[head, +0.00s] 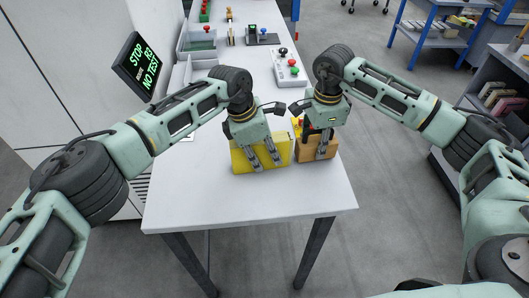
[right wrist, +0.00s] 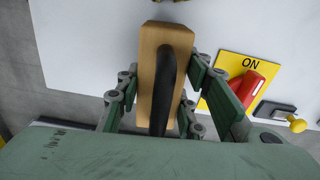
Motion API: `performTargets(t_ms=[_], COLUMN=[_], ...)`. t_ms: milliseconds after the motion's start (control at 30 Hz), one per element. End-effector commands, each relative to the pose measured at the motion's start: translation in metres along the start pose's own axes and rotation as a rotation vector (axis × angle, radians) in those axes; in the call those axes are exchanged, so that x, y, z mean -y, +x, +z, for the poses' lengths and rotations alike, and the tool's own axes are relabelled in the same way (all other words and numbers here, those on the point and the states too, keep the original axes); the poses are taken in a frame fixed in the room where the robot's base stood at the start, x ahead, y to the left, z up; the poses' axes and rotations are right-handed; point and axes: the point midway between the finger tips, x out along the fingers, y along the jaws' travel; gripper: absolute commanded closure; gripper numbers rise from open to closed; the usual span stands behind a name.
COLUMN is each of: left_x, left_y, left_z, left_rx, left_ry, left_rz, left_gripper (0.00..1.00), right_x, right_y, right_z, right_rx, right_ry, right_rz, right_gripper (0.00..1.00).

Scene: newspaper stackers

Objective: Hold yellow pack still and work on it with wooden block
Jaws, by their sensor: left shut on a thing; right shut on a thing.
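The yellow pack (head: 243,160) stands upright on the white table in the head view. My left gripper (head: 265,161) is over it from above, its fingers down against the near face, shut on the pack. The wooden block (head: 309,153) is just to the right of the pack. My right gripper (head: 322,150) is shut on the block. The right wrist view shows the wooden block (right wrist: 181,37) between the fingers of my right gripper (right wrist: 160,95), with a dark curved strip along its top. I cannot tell whether block and pack touch.
A yellow plate marked ON with a red switch (right wrist: 245,89) lies beside the block; it is partly hidden in the head view. A white button box (head: 287,67) sits farther back on the table (head: 240,204). The table's front is clear. A sign (head: 143,66) reads "STOP" and "NO TEST".

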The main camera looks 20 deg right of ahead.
Motion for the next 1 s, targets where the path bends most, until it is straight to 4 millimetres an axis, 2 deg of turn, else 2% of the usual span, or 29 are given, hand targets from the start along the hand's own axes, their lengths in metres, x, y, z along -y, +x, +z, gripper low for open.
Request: performTargets(t_ms=[1000], left_x=[0.0003], left_y=[-0.0003], left_z=[0.0014], left_rx=[0.001], left_ry=[0.002], left_rz=[0.001], left_gripper=[1.00], right_x=[0.0000], right_y=[-0.0007], right_z=[0.0096], right_rx=[0.004], right_ry=[-0.005], right_rz=[-0.001], right_gripper=[1.00])
